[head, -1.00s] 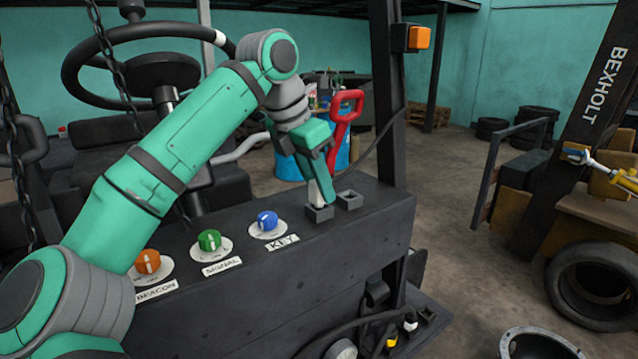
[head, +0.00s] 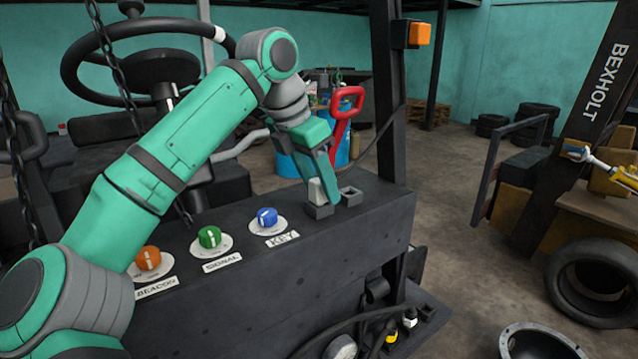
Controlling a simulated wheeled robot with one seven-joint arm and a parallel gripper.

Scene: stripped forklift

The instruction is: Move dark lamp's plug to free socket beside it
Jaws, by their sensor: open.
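A pale grey plug (head: 317,191) stands upright in the left of two grey sockets (head: 318,212) on the dark console. The other socket (head: 350,196), just to its right, looks empty. My gripper (head: 332,192) is open and low at the plug, with a green finger down on the plug's right side. The far finger is hidden, so I cannot tell whether the jaws straddle the plug or touch it. An orange lamp (head: 419,35) on the black post looks unlit. A dark cable (head: 385,135) runs from the post down behind my gripper.
Orange (head: 148,258), green (head: 210,237) and blue (head: 267,217) knobs line the console (head: 330,255) to the left. A red handle (head: 345,105) rises behind the sockets. The black post (head: 388,100) stands close on the right. Console top right of the sockets is clear.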

